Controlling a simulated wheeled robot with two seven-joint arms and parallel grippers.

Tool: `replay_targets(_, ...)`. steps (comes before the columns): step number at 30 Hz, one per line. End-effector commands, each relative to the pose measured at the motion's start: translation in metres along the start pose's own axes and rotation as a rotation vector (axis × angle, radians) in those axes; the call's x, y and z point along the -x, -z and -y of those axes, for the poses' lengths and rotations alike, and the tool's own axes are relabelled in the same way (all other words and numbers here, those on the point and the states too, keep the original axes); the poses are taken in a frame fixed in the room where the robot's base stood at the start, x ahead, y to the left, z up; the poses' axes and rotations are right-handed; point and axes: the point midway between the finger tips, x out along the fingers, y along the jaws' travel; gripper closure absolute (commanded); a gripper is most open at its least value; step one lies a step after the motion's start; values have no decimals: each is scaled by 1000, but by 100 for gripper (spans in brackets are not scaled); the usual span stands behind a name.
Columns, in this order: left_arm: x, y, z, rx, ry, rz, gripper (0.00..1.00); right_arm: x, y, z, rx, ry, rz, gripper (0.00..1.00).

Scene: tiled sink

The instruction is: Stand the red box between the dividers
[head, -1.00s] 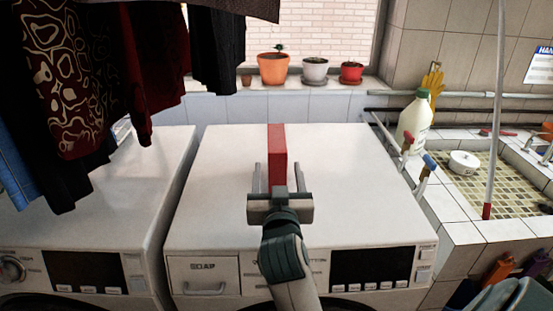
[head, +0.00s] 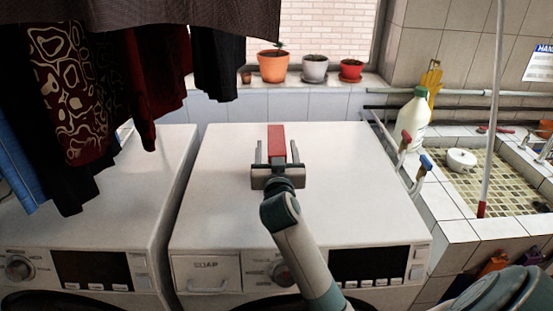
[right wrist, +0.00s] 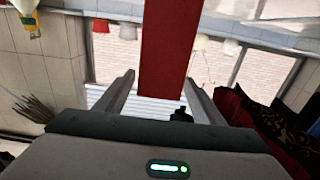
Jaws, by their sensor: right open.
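The red box (head: 276,142) stands upright on the white top of the right-hand washing machine, toward its back. My right gripper (head: 277,146) is open, with one finger on each side of the box; its body hides the box's lower front. In the right wrist view the box (right wrist: 168,45) rises between the two spread fingers (right wrist: 160,82), and I see gaps beside it. I cannot tell whether either finger touches it. No dividers can be made out. My left gripper is not in view.
Hanging clothes (head: 75,90) fill the upper left. Potted plants (head: 273,66) line the sill behind. A white bottle (head: 413,120) and taps (head: 424,165) stand right, beside a tiled sink (head: 510,175). The machine top (head: 345,170) is clear around the box.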

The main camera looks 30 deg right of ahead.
Motion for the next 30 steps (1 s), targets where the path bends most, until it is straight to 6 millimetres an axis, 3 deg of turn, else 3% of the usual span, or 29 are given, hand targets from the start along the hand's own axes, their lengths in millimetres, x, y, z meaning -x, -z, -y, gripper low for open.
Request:
replay_targets(8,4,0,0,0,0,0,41,-3,1,0,1,0,0,38)
replay_targets(21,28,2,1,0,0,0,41,-47,-2,-2,2,-1,1,38)
replay_targets(30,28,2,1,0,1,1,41,-52,-4,-2,0,0,1,38)
